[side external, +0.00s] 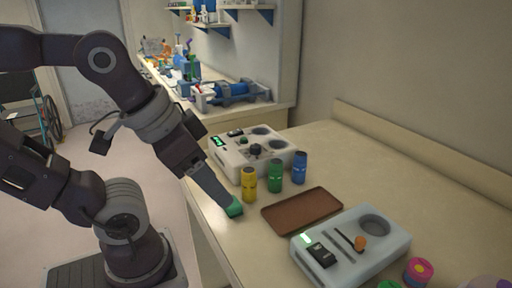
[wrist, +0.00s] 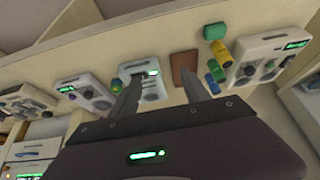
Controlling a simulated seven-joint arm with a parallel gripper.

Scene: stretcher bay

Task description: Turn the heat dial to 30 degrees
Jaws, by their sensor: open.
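A white unit (side external: 232,161) at the back of the bench has a dark round dial (side external: 255,149), a green button and a lit green display. I cannot read which dial is for heat or where it points. This unit also shows at the right of the wrist view (wrist: 240,57). My gripper (wrist: 162,92) is open and empty in the wrist view, held above the bench. Its fingers point towards the nearer unit and the brown tray, left of the dark-dial unit.
Yellow (side external: 249,184), green (side external: 275,176) and blue (side external: 300,168) cylinders stand before the back unit. A green block (side external: 235,207) lies near the bench edge, close to my gripper in the side view. A brown tray (side external: 300,211) lies between the units. More units show left in the wrist view.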

